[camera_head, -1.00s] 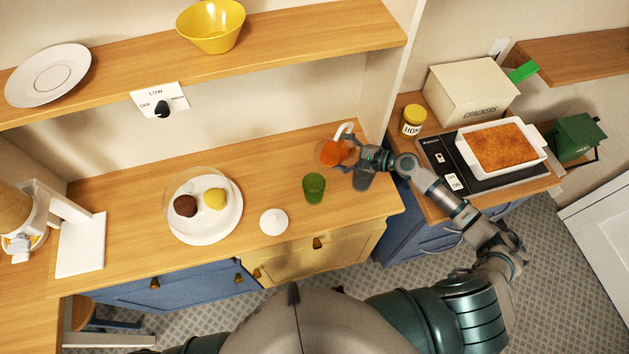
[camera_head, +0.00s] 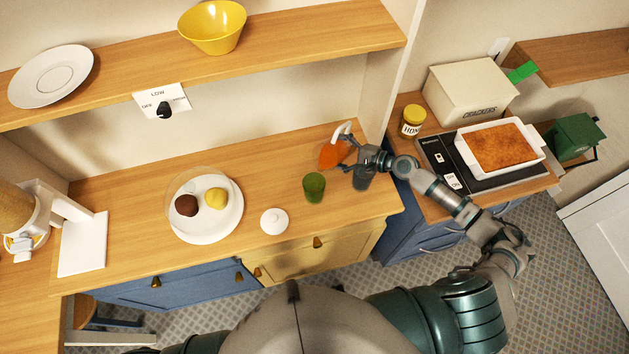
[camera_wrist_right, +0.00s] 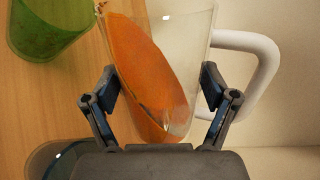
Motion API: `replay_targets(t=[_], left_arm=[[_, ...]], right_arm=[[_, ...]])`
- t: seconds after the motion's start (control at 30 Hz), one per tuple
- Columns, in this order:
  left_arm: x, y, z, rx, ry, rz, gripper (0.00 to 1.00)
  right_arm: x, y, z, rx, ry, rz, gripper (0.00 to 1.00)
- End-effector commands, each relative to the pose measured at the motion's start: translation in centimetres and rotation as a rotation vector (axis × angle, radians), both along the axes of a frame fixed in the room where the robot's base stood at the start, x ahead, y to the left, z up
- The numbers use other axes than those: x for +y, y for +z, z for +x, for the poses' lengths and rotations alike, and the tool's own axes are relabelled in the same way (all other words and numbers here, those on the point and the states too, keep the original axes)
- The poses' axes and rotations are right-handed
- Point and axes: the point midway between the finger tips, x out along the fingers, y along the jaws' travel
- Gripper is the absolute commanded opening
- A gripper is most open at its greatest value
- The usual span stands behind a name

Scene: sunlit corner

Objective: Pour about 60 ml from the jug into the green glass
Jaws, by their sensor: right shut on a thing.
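The clear jug (camera_head: 334,153) holds orange liquid and has a white handle. My right gripper (camera_head: 361,159) is shut on its body, and both fingers show around the jug (camera_wrist_right: 160,70) in the right wrist view. There the liquid lies slanted along one side, so the jug is tilted towards the green glass. The green glass (camera_head: 314,187) stands upright on the counter, just front-left of the jug; it also shows at the top left of the wrist view (camera_wrist_right: 45,25). I see no stream, and cannot tell what the glass holds. My left gripper is not in view.
A dark glass (camera_head: 361,182) stands below my right gripper. A small white lidded pot (camera_head: 274,221) and a white plate (camera_head: 208,232) with two round foods under a clear cover stand to the left. A wall panel (camera_head: 367,87) rises behind the jug.

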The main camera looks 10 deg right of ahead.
Motion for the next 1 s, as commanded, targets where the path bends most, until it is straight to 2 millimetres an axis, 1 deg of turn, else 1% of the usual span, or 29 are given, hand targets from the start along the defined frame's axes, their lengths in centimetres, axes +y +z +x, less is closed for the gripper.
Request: replay_targets(t=[0.03,1.0], left_arm=[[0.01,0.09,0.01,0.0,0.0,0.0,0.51],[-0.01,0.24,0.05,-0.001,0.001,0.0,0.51]], right_arm=[[0.04,0.22,0.05,-0.008,-0.001,-0.005,0.21],[0.09,0.15,0.02,-0.036,-0.001,-0.036,0.21]])
